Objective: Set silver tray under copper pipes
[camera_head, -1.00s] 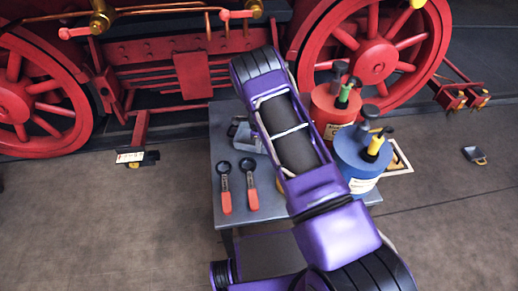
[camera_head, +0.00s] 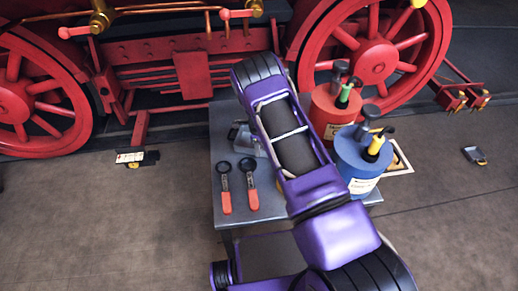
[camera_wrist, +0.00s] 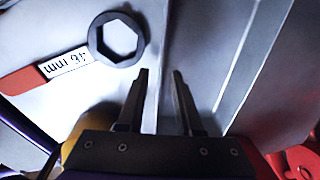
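The silver tray (camera_head: 252,143) appears as a grey metal piece on the workbench (camera_head: 226,180), mostly hidden behind my arm in the head view. In the wrist view a grey metal surface with raised edges (camera_wrist: 215,50), apparently the tray, lies ahead and to the right of my gripper (camera_wrist: 160,78). My gripper is open, its two fingers apart on either side of a bright metal edge. I cannot tell whether they touch it. The copper pipes (camera_head: 165,9) run along the red locomotive at the top left of the head view.
A 46 mm ring wrench (camera_wrist: 117,40) lies close by; two red-handled wrenches (camera_head: 238,190) show on the bench. A red can (camera_head: 329,115) and blue can (camera_head: 358,160) stand right of my arm. Red wheels (camera_head: 370,50) line the back. The left floor is mostly clear.

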